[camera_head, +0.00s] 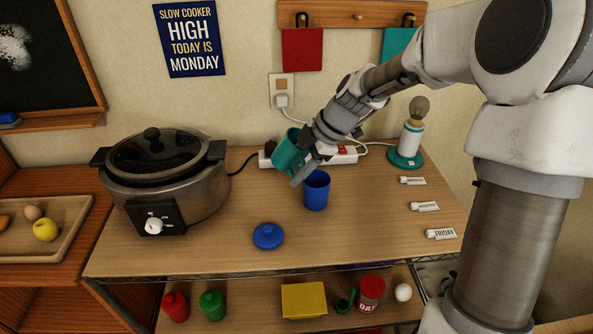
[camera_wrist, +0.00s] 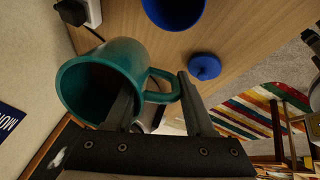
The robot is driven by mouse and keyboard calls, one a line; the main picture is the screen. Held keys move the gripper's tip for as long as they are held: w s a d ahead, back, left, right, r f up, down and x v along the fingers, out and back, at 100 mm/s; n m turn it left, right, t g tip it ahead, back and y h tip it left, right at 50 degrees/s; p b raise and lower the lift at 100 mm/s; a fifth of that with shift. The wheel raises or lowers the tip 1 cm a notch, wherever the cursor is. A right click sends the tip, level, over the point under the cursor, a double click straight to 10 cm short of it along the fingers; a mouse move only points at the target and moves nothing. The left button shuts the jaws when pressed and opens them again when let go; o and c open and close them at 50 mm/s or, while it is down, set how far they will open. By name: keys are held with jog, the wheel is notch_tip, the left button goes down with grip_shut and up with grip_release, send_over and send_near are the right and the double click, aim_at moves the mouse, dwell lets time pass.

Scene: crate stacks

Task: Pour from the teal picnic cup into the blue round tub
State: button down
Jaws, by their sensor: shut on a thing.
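The teal picnic cup (camera_head: 289,152) hangs above the wooden worktop in the head view, just up and left of the blue round tub (camera_head: 317,192). My gripper (camera_head: 305,168) is shut on the cup's handle. In the wrist view the cup (camera_wrist: 112,52) shows its dark inside and its handle between my fingers (camera_wrist: 158,92). The cup looks somewhat tilted; its contents are too dark to tell. The tub stands upright and open on the worktop, and its edge shows at the top of the wrist view (camera_wrist: 172,14). No stream shows between them.
A blue lid (camera_head: 268,236) lies in front of the tub. A slow cooker (camera_head: 165,185) stands left. A power strip (camera_head: 345,154) lies behind the cup, and a lamp (camera_head: 408,145) stands right. Small labelled tags (camera_head: 425,206) lie along the right edge.

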jog(key=shift+w+a+f+t+y+b, duration=0.15)
jog(key=shift+f+y+b, duration=0.3)
jog(key=shift+f+b, duration=0.4)
jog(key=shift+s+a+f+t+y+b, duration=0.15)
jog(key=shift+f+y+b, duration=0.35)
jog(key=shift+b, duration=0.65)
jog(key=shift+w+r, duration=0.1)
jog(key=shift+r, duration=0.1)
jog(key=shift+a+r+t+y+b, duration=0.15)
jog(key=shift+y+b, duration=0.35)
jog(key=shift+b, duration=1.35)
jog(key=shift+r+t+y+b, duration=0.15)
jog(key=shift+y+b, duration=0.3)
jog(key=shift+b, duration=1.35)
dwell(2.1)
